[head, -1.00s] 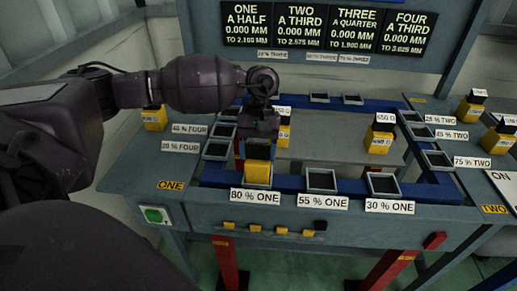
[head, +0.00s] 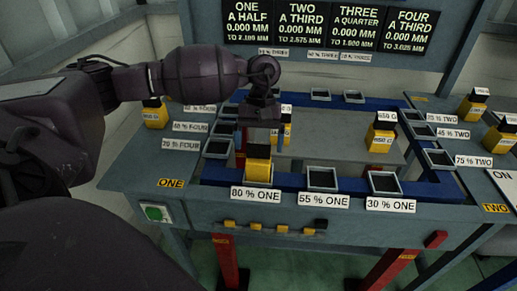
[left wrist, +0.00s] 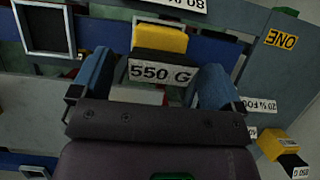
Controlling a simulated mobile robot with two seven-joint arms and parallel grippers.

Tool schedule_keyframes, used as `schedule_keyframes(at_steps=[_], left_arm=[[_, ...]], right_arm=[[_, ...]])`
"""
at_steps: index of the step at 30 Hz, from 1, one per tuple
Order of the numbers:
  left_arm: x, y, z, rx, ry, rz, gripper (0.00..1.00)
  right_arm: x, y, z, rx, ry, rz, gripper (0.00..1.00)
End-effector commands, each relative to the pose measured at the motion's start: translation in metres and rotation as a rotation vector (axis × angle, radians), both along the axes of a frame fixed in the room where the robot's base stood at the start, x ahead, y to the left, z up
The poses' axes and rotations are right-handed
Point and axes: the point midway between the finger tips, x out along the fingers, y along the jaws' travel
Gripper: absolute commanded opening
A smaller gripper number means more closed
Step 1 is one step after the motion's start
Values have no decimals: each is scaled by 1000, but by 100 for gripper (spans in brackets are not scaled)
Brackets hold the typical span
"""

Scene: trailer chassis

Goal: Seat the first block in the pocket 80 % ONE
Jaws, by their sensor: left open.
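The 80 % ONE pocket, above its label (head: 255,195), is covered by a yellow block with a dark top (head: 258,170). In the left wrist view this block (left wrist: 160,40) carries a 550 G label. My left gripper (head: 260,128) is open just above it, with the blue fingers (left wrist: 156,68) on either side of the block's top in the wrist view. My right gripper is not in view.
Empty pockets 55 % ONE (head: 321,179) and 30 % ONE (head: 383,183) lie to the right along the blue front rail. Other yellow blocks stand behind (head: 284,133), at the right (head: 380,140) and at the left (head: 155,115). Grey panel fills the middle.

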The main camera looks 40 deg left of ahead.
Motion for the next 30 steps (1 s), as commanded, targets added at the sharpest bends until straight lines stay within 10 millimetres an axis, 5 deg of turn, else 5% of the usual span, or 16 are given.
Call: schedule_keyframes(at_steps=[13,30], left_arm=[[25,16,71,0,-1,0,93],[29,18,81,0,0,-1,93]], right_arm=[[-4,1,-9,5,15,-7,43],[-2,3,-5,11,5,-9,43]])
